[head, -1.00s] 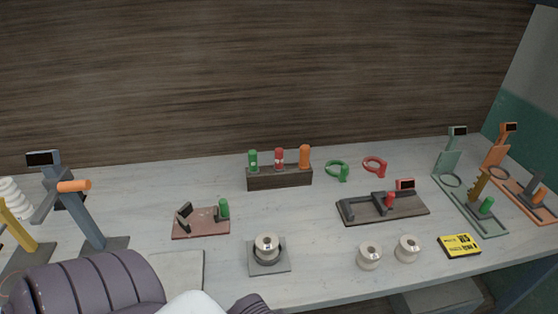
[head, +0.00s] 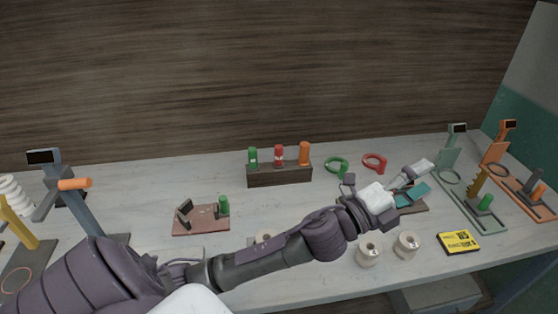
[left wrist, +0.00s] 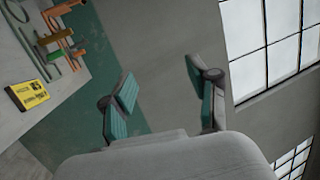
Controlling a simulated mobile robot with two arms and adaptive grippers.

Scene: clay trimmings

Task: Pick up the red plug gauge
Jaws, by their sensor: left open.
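The red plug gauge (head: 279,154) stands upright in the middle of a dark wooden block (head: 279,176) at the back of the bench, between a green plug (head: 253,157) and an orange plug (head: 304,152). My left gripper (head: 424,180) is open and empty. In the head view it is well to the right of the red plug gauge, over the dark fixture at the bench's right. The right gripper is in neither view.
My left arm spans the front of the bench. Green (head: 336,166) and red (head: 374,162) ring gauges lie right of the block. White spools (head: 368,254), a yellow-black box (head: 458,242), upright gauge stands (head: 452,165) and a red-brown fixture (head: 200,221) stand around.

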